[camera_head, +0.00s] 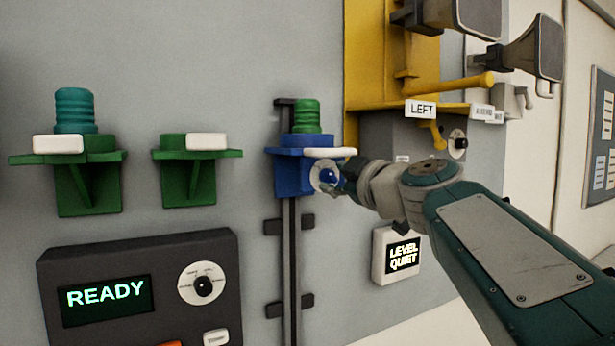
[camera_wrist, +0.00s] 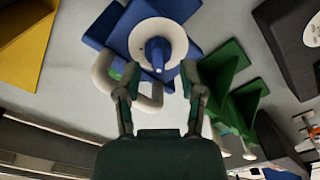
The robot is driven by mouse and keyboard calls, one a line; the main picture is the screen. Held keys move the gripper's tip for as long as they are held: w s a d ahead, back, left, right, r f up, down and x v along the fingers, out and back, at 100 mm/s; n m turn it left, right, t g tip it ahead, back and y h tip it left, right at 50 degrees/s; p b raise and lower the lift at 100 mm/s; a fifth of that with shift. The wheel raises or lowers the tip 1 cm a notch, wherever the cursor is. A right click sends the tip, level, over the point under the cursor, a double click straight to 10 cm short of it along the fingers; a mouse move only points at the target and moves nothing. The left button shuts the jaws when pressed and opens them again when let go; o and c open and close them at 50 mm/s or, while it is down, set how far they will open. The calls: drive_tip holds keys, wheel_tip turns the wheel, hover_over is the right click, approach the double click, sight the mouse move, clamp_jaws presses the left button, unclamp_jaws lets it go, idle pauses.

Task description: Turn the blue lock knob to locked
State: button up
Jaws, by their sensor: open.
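The blue lock knob (camera_head: 328,177) sits on a round white dial on the front of the blue wall bracket (camera_head: 290,178). In the wrist view the knob (camera_wrist: 157,48) is in front of the white disc, with a small white mark at its lower end. My gripper (camera_head: 345,178) is close in front of the knob, coming from the right. In the wrist view my gripper (camera_wrist: 160,78) is open, its two fingertips on either side of the knob's lower end. I cannot tell whether either finger touches it. The dial's lettering is not readable.
A white curved bar (camera_wrist: 106,72) runs close by my finger at the left of the wrist view. A green ribbed cylinder (camera_head: 307,115) stands on the blue bracket. Green brackets (camera_head: 88,190) are at left, a READY panel (camera_head: 140,290) below, and a yellow frame (camera_head: 375,60) at right.

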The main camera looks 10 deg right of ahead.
drive_tip(key=shift+x, duration=1.1)
clamp_jaws()
drive_tip(key=shift+d+m, duration=0.1)
drive_tip(key=shift+m, duration=0.3)
drive_tip(key=m, duration=0.3)
drive_tip(key=shift+m, duration=0.3)
drive_tip(key=m, duration=0.4)
drive_tip(key=shift+d+m, duration=0.15)
drive_tip(key=shift+m, duration=0.15)
drive_tip(key=m, duration=0.4)
drive_tip(key=shift+d, duration=0.1)
drive_tip(key=m, duration=0.4)
drive_tip(key=shift+m, duration=0.3)
drive_tip(key=shift+w+m, duration=0.1)
drive_tip(key=shift+m, duration=0.2)
